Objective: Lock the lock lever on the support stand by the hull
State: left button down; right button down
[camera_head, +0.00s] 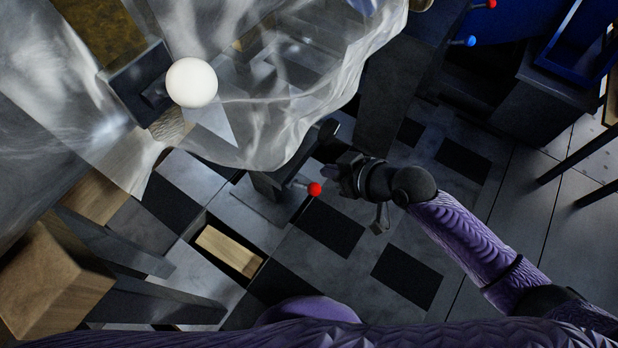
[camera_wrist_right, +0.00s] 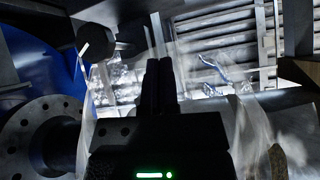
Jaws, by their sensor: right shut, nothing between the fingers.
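A lever with a red ball knob (camera_head: 315,189) sticks out from a dark support stand (camera_head: 270,183), under the edge of a translucent sheet (camera_head: 290,120). My right gripper (camera_head: 336,172) is just right of and slightly above the red knob in the head view, and appears apart from it. Its two dark fingers (camera_wrist_right: 160,84) are together and empty in the right wrist view. I cannot make out the red knob in the wrist view. My left gripper is not in view.
A white ball (camera_head: 191,82) sits at upper left by the translucent sheet. A blue knob (camera_head: 470,41) and another red knob (camera_head: 491,3) show at upper right. Wooden blocks (camera_head: 55,280) stand at lower left. Open tiled floor (camera_head: 400,280) lies below my right arm.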

aim_at(313, 184)
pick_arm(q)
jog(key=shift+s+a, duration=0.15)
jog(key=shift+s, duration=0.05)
